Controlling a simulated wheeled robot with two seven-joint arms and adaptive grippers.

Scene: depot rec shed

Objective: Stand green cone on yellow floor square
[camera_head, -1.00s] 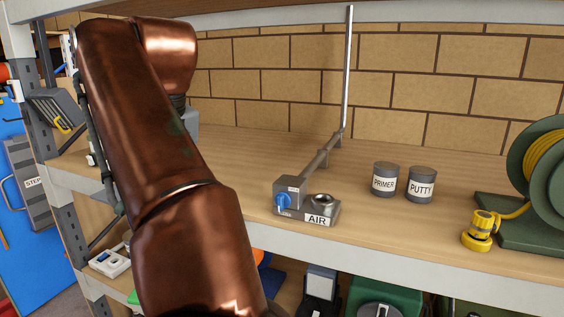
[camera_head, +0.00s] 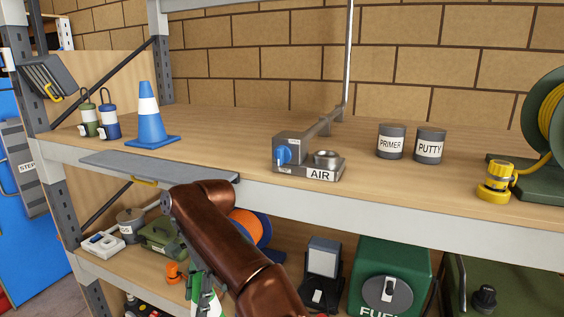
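A green cone with a white band (camera_head: 206,296) shows at the bottom, partly behind my arm and cut by the frame's lower edge. Its base and what is under it are out of sight. My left arm comes in from the bottom, in front of the lower shelf. My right gripper is not in view. No yellow floor square shows.
A blue cone (camera_head: 152,120), two small canisters and an AIR fixture (camera_head: 308,165) stand on the upper shelf (camera_head: 245,140). A grey drawer or panel (camera_head: 160,167) juts from its front edge. A green FUEL box (camera_head: 388,275) sits below. A little floor (camera_head: 52,292) shows lower left.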

